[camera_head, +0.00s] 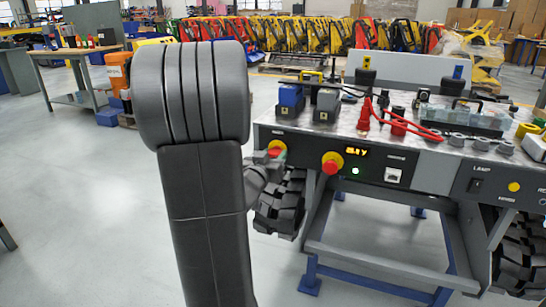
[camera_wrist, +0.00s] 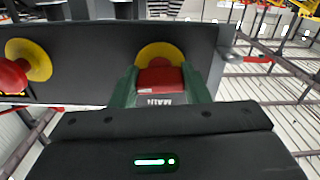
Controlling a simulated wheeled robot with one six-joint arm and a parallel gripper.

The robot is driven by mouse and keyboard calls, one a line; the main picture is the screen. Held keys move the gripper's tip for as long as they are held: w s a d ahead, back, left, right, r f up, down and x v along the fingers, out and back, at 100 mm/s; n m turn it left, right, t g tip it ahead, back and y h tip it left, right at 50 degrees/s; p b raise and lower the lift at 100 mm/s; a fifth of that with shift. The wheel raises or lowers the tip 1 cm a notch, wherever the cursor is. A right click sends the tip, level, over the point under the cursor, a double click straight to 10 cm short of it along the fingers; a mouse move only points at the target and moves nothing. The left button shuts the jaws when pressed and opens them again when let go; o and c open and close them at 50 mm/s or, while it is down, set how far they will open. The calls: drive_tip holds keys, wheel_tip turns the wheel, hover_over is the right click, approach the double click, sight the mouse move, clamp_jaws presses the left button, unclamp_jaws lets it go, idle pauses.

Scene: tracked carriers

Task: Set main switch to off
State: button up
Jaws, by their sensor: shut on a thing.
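The main switch is a red knob on a yellow disc on the dark front panel of the bench. In the wrist view the red knob (camera_wrist: 160,78) sits between the two green fingers of my gripper (camera_wrist: 162,85), which is shut on it. A label reading MAIN shows just below the knob. In the head view the main switch (camera_head: 275,151) is at the panel's left end, and my gripper (camera_head: 270,159) reaches it from the front, partly hidden by my arm. I cannot clearly tell which position the knob is turned to.
A red mushroom button (camera_head: 331,166) on a yellow disc is right of the switch, near a lit display (camera_head: 357,151) and a green light. The bench top (camera_head: 345,125) carries batteries and red cables.

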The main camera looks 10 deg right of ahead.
drive_tip(key=shift+n+p, duration=0.3)
drive_tip(key=shift+p, duration=0.05)
drive_tip(key=n+p, duration=0.2)
drive_tip(key=p, duration=0.1)
drive_tip(key=shift+r, duration=0.2)
drive_tip(key=n+p, duration=0.4)
drive_tip(key=n, duration=0.1)
drive_tip(key=n+p, duration=0.3)
drive_tip(key=n, duration=0.1)
drive_tip(key=shift+s+d, duration=0.1)
drive_tip(key=shift+f+n+p, duration=0.15)
drive_tip(key=shift+n+p, duration=1.4)
drive_tip(key=shift+n, duration=0.85)
drive_tip(key=o, duration=1)
